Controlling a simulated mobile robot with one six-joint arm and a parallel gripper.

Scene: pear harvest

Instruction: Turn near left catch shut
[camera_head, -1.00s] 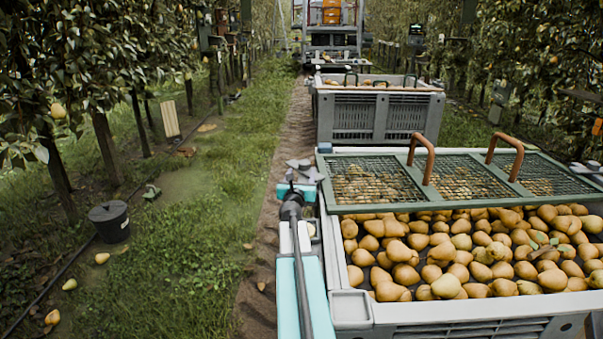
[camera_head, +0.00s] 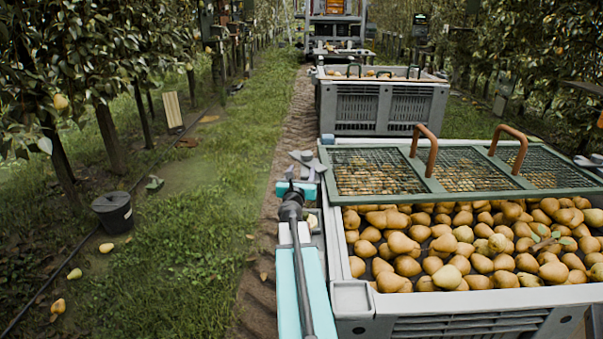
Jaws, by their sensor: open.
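The near grey crate (camera_head: 352,300) is full of brown pears. A green mesh lid (camera_head: 440,195) with two brown handles lies across its far part, leaving the near pears bare. My gripper (camera_head: 305,160), with grey fingers, is beside the crate's far left corner, left of the lid. Its jaws are open, small in view and partly behind my teal and grey arm. I see nothing held in it. I cannot make out the near left catch; my arm covers part of the crate's left side.
A second grey crate (camera_head: 383,120) with pears stands behind the near one, and a machine with orange parts (camera_head: 334,8) stands beyond. A black bucket (camera_head: 114,212) and fallen pears lie on the grass at left. Tree rows line both sides. The grass strip at left is mostly clear.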

